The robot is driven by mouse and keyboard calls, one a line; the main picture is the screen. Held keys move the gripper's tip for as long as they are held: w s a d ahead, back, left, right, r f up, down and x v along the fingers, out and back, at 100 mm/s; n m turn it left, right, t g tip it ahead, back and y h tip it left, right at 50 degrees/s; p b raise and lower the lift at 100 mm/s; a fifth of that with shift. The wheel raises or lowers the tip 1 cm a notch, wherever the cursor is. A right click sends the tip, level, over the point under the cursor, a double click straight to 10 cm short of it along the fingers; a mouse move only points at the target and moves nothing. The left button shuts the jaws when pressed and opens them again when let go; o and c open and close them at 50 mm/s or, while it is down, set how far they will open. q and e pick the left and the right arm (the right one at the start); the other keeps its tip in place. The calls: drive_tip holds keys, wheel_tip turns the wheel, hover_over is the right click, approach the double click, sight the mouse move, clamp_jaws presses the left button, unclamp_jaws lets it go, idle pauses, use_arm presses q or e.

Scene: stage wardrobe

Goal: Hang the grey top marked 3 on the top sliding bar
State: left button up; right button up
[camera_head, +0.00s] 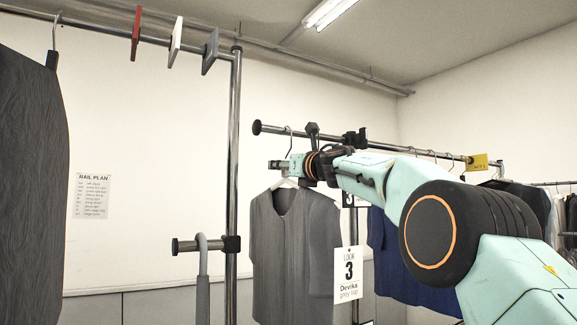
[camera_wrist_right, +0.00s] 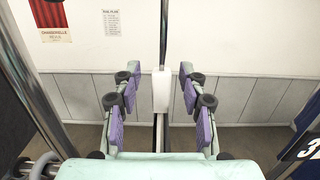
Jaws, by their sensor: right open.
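The grey top (camera_head: 292,245) hangs upright on a pale hanger in the middle of the head view. Its white tag (camera_head: 348,275) reads 3, Devika, grey top. The hanger's hook (camera_head: 289,130) is at the dark bar (camera_head: 345,135) with a round end knob; whether it bears on the bar is unclear. My right gripper (camera_head: 280,165) is at the hanger's neck, below the hook. In the wrist view its purple-padded fingers (camera_wrist_right: 160,98) are open, with a white block (camera_wrist_right: 161,88), perhaps the hanger's neck, between them and gaps on both sides. My left gripper is not seen.
At left, an upper rail (camera_head: 100,28) bears red, white and grey tabs and a dark grey garment (camera_head: 30,180). A chrome post (camera_head: 233,150) carries a short bar (camera_head: 203,245). A blue garment (camera_head: 395,265) hangs behind my arm. More clothes (camera_head: 525,205) hang at right.

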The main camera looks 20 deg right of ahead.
drive_tip(key=shift+s+d+r, duration=0.15)
drive_tip(key=shift+s, duration=0.75)
drive_tip(key=shift+s+d+f, duration=0.25)
drive_tip(key=shift+s, duration=1.45)
drive_tip(key=shift+s+d+f, duration=0.2)
drive_tip(key=shift+s, duration=1.45)
drive_tip(key=shift+s+d+f, duration=0.25)
drive_tip(key=shift+s, duration=1.45)
drive_tip(key=shift+w+f, duration=0.1)
